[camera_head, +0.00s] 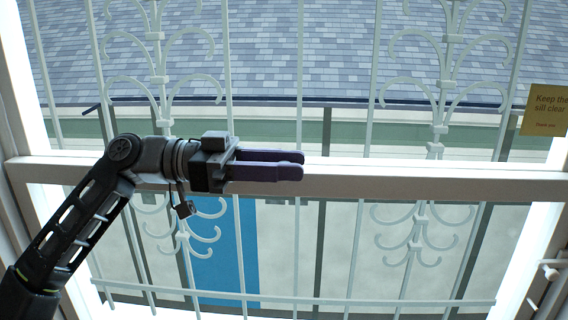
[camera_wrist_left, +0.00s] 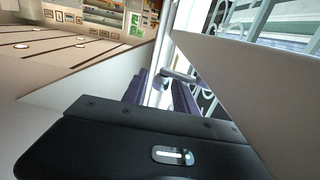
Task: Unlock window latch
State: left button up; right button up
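My left gripper (camera_head: 297,164) lies level in front of the window's white middle rail (camera_head: 420,182), its two dark purple fingers pointing right. The fingers are apart, with a gap between them. In the left wrist view, a small grey metal lever, seemingly the window latch (camera_wrist_left: 180,77), shows at the far end of the gap between the fingertips (camera_wrist_left: 160,88). I cannot tell whether the fingers touch it. In the head view the latch is not visible, probably hidden behind the gripper. My right gripper is in neither view.
Pale ornamental bars (camera_head: 230,70) stand outside the glass. A yellow sill notice (camera_head: 546,110) is at the right. A small white fitting (camera_head: 549,272) sits on the lower right frame. The space right of my left gripper along the rail is clear.

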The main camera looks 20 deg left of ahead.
pick_arm(q)
jog(key=shift+o, duration=0.4)
jog(key=shift+a, duration=0.25)
jog(key=b+v, duration=0.1)
jog(key=v, duration=0.6)
jog(key=shift+a+b, duration=0.15)
jog(key=shift+b, duration=0.25)
jog(key=shift+s, duration=0.1)
